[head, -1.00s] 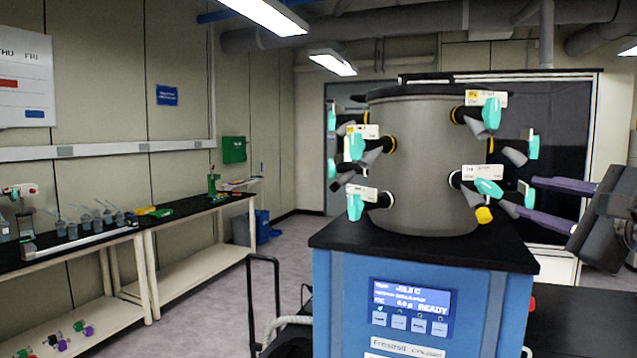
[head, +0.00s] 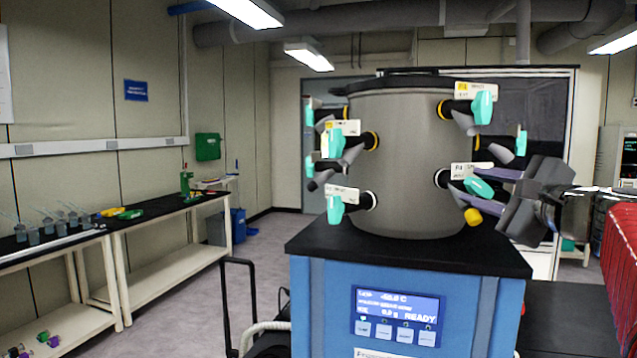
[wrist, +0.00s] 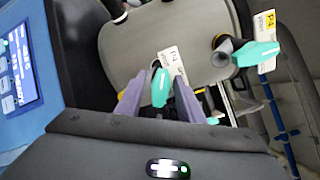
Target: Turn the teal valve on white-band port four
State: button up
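The white-band port four is at the lower right of the grey drum (head: 405,165); its white tag (wrist: 173,66) reads P4 in the wrist view. Its teal valve (head: 480,187) also shows in the wrist view (wrist: 161,89). My gripper (wrist: 160,94) is open, with one purple finger on each side of this valve in the wrist view. In the head view my gripper (head: 490,188) reaches in from the right, close to the valve. I cannot tell whether the fingers touch it.
A yellow-band port with a yellow P4 tag (wrist: 268,35) and its own teal valve (head: 482,108) sits above. More teal valves ring the drum's left side (head: 334,209). The blue dryer body (head: 320,300) stands below. Benches (head: 165,215) line the left wall; the floor between is open.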

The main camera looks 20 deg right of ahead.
jog(key=shift+s+d, duration=0.1)
jog(key=shift+s, duration=0.05)
jog(key=shift+c, duration=0.7)
grip_shut()
jog(key=shift+d, duration=0.1)
